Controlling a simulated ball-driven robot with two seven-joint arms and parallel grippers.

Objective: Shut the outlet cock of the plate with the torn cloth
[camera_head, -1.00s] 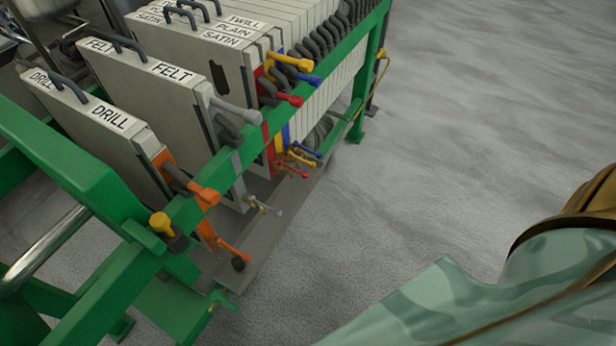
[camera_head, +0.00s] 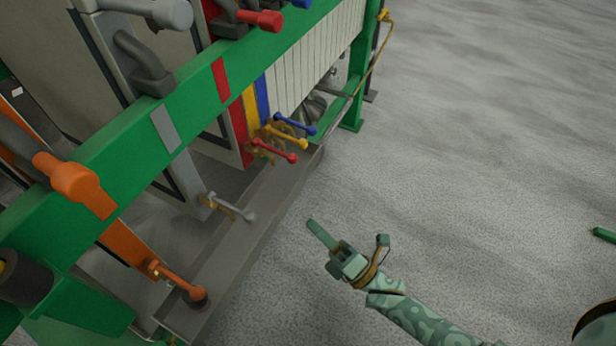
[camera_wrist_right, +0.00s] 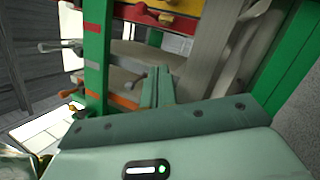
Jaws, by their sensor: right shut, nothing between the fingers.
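Outlet cocks stick out low along the filter press: an orange cock (camera_head: 182,281), a grey cock (camera_head: 230,207), a red cock (camera_head: 275,151), a yellow cock (camera_head: 288,137) and a blue cock (camera_head: 296,124). No torn cloth can be made out, so I cannot tell which plate has it. My right gripper (camera_head: 318,231) is shut and empty, over the floor to the right of the grey cock and apart from every cock. Its closed fingers also show in the right wrist view (camera_wrist_right: 158,85), pointing toward the press. My left gripper is out of view.
The green side rail (camera_head: 140,130) runs above the cocks, with larger coloured handles at it. A grey trough (camera_head: 245,235) lies below the cocks.

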